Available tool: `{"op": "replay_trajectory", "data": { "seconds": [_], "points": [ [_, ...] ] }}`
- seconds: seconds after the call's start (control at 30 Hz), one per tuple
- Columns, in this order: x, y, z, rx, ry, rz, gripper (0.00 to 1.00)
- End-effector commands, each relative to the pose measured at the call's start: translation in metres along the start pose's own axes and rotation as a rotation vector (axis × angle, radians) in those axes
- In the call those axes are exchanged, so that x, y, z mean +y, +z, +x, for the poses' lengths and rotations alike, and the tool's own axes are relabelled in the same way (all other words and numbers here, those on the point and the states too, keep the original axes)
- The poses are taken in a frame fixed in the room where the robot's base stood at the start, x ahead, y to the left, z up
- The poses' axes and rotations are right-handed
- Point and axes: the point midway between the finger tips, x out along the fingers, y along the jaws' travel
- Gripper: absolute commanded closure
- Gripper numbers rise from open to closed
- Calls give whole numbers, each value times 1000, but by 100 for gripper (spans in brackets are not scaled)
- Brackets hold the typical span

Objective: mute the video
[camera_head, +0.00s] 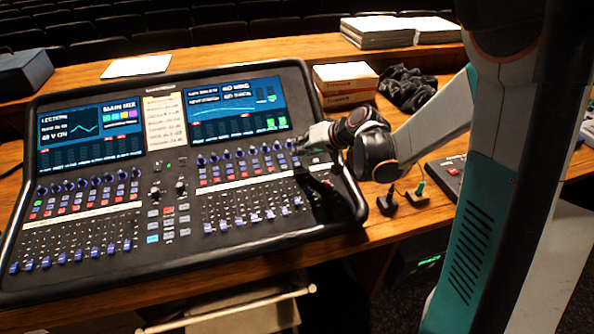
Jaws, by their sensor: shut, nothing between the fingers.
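The black mixing desk (172,262) lies on the wooden table, with two lit screens, the left one (90,130) and the right one (237,108). A cream label sheet (165,122) sits between the screens; its lines are too small to read. Below each screen are rows of knobs, small lit buttons and blue-capped faders. I cannot tell which channel is the video one or which button mutes it. My gripper (306,170) is shut and empty over the right end of the right-hand bank. It hides the controls there, and I cannot tell whether it touches them.
White boxes (345,78) and a dark crumpled cloth (408,88) lie behind the desk's right end. Paper stacks (378,32) and a white sheet (136,66) lie farther back. A dark grey box (24,74) stands at the far left. Small black plugs with cables lie right of the desk.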

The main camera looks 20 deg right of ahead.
Motion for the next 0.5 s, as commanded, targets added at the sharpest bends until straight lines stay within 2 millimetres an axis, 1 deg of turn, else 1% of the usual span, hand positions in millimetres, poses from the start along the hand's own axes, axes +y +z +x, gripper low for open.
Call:
{"op": "replay_trajectory", "data": {
  "seconds": [0.03, 0.13, 0.5],
  "points": [
    [5, 6, 7, 0, 0, 0, 100],
    [9, 9, 12, 0, 0, 0, 100],
    [10, 10, 14, 0, 0, 0, 100]
  ]
}}
